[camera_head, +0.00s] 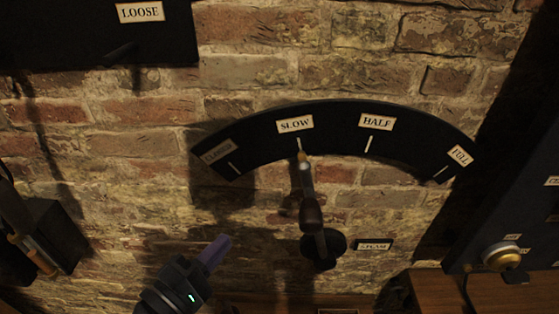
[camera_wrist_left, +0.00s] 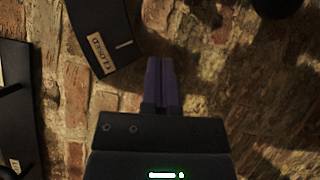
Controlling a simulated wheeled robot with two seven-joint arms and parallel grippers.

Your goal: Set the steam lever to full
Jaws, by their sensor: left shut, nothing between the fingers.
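The steam lever (camera_head: 309,205) is a dark handle with a brass tip on a round black pivot (camera_head: 323,249), low on the brick wall. It stands nearly upright, its tip at the SLOW mark. Behind it is a black arc scale (camera_head: 334,116) labelled CLOSED, SLOW, HALF and FULL from left to right. My left gripper (camera_head: 217,252) is left of the lever and apart from it, its purple fingers shut and empty. In the left wrist view the fingers (camera_wrist_left: 159,82) point toward the wall beside the CLOSED end of the scale (camera_wrist_left: 103,35). My right gripper is not in view.
A small STEAM plate (camera_head: 374,245) is right of the pivot. A dark panel with a brass knob (camera_head: 501,257) stands at the right, above a wooden surface (camera_head: 440,293). A black panel labelled LOOSE (camera_head: 90,35) is at upper left. A dark box (camera_head: 50,240) is at lower left.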

